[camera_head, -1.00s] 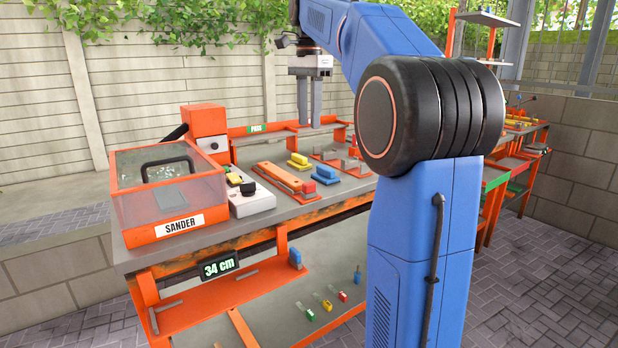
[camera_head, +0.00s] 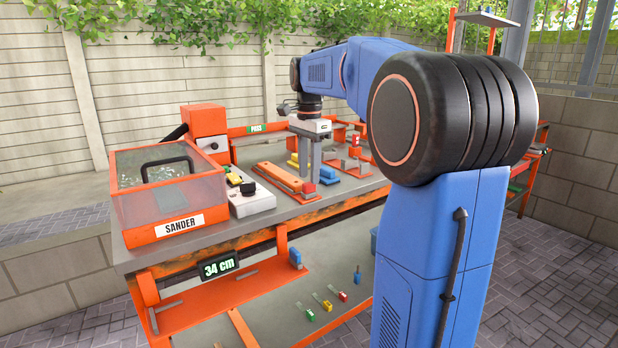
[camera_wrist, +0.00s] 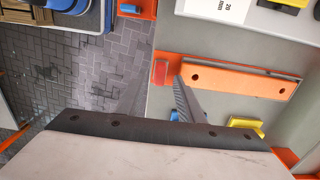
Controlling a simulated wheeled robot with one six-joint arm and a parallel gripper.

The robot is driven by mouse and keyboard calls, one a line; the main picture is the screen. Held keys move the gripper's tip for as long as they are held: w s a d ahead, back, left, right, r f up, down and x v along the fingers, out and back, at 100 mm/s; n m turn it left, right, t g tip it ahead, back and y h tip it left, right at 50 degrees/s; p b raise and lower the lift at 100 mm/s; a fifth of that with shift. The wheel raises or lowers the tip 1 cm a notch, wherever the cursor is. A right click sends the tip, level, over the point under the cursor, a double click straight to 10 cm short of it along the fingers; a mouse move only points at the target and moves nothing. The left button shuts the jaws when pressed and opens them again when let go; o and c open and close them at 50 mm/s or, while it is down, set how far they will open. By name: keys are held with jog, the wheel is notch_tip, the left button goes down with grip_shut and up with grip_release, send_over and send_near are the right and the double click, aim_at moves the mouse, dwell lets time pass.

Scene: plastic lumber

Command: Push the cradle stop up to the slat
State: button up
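The orange slat (camera_head: 280,174) lies in an orange cradle on the bench; it also shows in the wrist view (camera_wrist: 240,80). The red cradle stop (camera_head: 309,187) is at the cradle's front right end; in the wrist view the stop (camera_wrist: 160,72) is left of the slat's end, with a narrow gap between them. My gripper (camera_head: 309,176) points down, its two fingers slightly apart with nothing seen between them. Its tips are close above or behind the stop; contact cannot be told. In the wrist view one finger shows and hides the other.
A yellow block (camera_head: 293,160) and a blue piece (camera_head: 328,176) are near my fingers. A grey control box (camera_head: 250,200) and the sander (camera_head: 168,190) stand to the left. Open paving (camera_wrist: 100,75) lies beyond the bench edge.

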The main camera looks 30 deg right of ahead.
jog(key=shift+f, duration=1.05)
grip_shut()
jog(key=shift+w, duration=2)
grip_release()
jog(key=shift+r, duration=0.1)
notch_tip(320, 180, up, 17)
